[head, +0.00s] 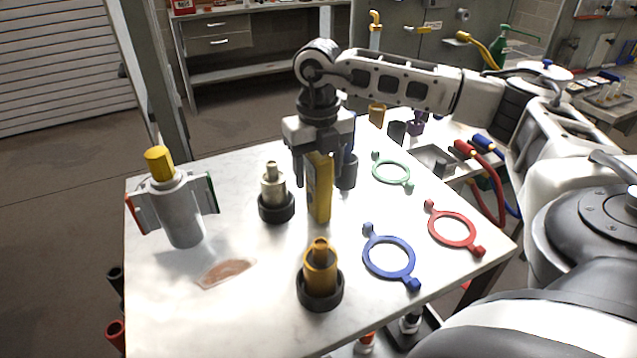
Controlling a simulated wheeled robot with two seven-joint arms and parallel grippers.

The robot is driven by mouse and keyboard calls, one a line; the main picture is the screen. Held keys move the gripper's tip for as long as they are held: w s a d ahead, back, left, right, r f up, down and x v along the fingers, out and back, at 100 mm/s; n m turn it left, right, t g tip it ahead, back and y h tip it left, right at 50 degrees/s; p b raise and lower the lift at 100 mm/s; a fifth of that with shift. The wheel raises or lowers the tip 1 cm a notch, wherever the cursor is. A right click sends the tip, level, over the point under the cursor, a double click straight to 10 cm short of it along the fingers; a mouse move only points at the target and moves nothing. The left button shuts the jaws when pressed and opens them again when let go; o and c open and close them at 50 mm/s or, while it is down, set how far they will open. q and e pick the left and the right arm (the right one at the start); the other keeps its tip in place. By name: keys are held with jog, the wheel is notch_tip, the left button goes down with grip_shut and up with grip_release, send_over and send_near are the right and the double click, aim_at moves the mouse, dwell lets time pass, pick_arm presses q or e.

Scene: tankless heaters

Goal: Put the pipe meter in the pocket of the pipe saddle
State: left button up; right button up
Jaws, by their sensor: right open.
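A yellow upright block (320,200), which looks like the pipe meter, stands on the white table. My right gripper (322,180) points down over it with jaws open, one finger on each side of its upper part; whether they touch it I cannot tell. The gripper body hides its top. A grey cylinder (184,215) with a yellow cap and red and green side plates stands tilted in view at the table's left; it may be the pipe saddle, but no pocket is clearly seen. My left gripper is not in view.
Blue (367,260), red (432,228) and green (380,175) rings lie to the right. A dark cylinder (347,175) stands close behind the gripper. The front left table is mostly clear.

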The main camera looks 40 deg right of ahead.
grip_shut()
jog(key=shift+r, duration=0.1)
